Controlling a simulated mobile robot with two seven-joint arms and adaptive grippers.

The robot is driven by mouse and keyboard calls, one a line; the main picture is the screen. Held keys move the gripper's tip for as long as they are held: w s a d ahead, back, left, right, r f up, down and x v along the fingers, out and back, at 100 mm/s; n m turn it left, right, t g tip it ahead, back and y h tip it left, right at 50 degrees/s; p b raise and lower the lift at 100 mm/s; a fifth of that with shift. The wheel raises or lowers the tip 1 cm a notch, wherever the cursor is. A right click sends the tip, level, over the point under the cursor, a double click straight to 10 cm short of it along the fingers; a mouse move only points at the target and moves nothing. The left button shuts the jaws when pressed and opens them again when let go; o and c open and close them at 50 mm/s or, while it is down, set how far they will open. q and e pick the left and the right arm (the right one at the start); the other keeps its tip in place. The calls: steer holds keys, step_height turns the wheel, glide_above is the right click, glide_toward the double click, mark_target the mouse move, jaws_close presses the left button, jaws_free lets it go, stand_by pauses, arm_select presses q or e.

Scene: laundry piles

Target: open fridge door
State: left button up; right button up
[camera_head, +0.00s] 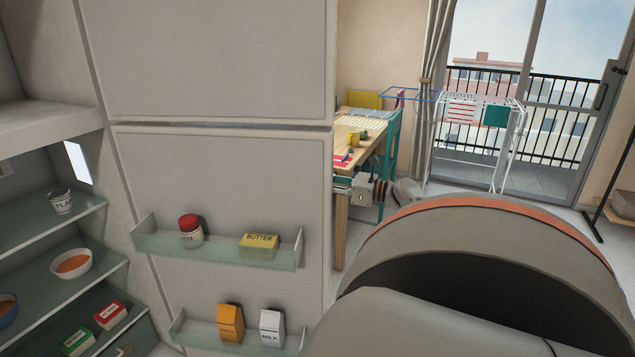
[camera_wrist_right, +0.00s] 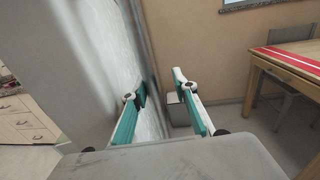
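The fridge door (camera_head: 225,180) stands open in the head view, its inner side facing me. Its door shelves (camera_head: 215,255) hold a red-capped jar, butter, an orange carton and a milk carton. The open fridge compartment (camera_head: 60,240) shows at the left. In the right wrist view, a grey panel (camera_wrist_right: 95,50), which looks like the door, stands at the left. My right gripper (camera_wrist_right: 160,88) is open, with its teal-padded fingers apart and nothing between them. Its left finger overlaps the panel; I cannot tell if they touch. The handle is not visible. My left gripper is out of view.
Bowls (camera_head: 72,264) and small boxes sit on the fridge shelves. My right arm fills the lower right. Beyond the door are a wooden table (camera_head: 341,235), a drying rack (camera_head: 510,150) and a glass balcony door. The wrist view shows drawers (camera_wrist_right: 28,122) and a table (camera_wrist_right: 285,65).

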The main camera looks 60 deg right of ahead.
steer(key=s+d, duration=0.1)
steer(key=s, duration=1)
steer(key=shift+s+d, duration=0.25)
steer(key=shift+d, duration=0.1)
steer(key=shift+r, duration=0.1)
steer(key=shift+d, duration=0.1)
